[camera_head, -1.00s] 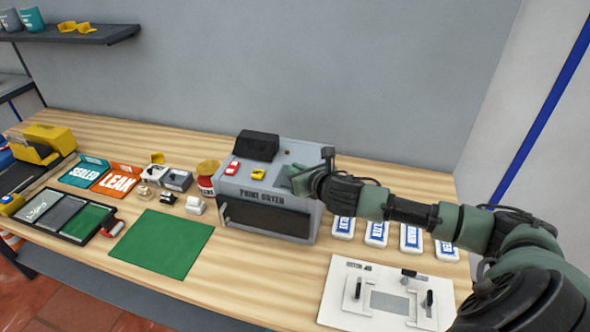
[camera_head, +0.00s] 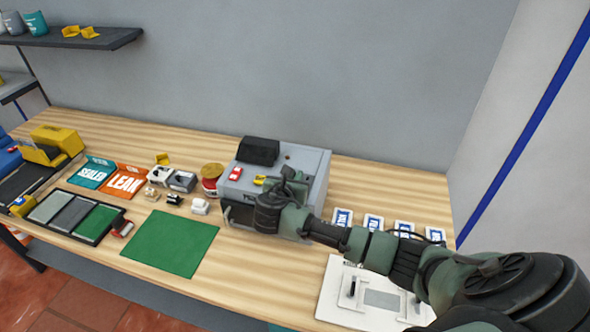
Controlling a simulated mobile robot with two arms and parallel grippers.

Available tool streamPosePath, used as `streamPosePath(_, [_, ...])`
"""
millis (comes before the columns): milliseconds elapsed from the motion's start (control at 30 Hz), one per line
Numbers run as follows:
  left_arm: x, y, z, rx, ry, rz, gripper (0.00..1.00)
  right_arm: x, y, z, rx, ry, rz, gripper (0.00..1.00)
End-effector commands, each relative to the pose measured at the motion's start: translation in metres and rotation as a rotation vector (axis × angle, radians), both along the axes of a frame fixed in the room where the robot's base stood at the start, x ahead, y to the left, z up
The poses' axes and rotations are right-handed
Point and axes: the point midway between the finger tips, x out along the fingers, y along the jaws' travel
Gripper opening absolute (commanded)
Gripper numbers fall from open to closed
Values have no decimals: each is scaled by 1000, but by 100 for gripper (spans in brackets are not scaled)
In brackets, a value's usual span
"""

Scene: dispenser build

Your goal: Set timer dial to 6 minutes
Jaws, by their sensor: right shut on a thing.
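The grey print oven (camera_head: 312,165) stands at the back of the wooden table, with a black box on top at its back left. A red part (camera_head: 235,173) and a yellow part (camera_head: 259,180) sit on its top. My right gripper (camera_head: 283,182) is over the oven's top, just right of the yellow part. It is shut on the timer dial, which the gripper hides, so I cannot read its setting. My right arm also covers much of the oven's front. My left gripper is not in view.
A green mat (camera_head: 170,243) lies front left of the oven. A white panel (camera_head: 335,293) with handles lies at front right, and white-and-blue packs (camera_head: 373,222) lie right of the oven.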

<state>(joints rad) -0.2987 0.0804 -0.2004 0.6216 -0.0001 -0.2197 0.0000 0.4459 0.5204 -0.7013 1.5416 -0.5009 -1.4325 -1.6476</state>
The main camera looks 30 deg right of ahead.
Motion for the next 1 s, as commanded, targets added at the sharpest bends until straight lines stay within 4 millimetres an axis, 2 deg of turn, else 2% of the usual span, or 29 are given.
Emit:
streamPosePath(133, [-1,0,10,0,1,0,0,2,2,3,2,-1,-142,0])
streamPosePath(367, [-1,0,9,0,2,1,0,2,2,1,1,-2,-360,0])
streamPosePath(700, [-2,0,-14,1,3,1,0,2,1,-3,0,-2,-637,0])
streamPosePath(1000, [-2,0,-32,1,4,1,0,1,0,-1,-2,-3,-782,0])
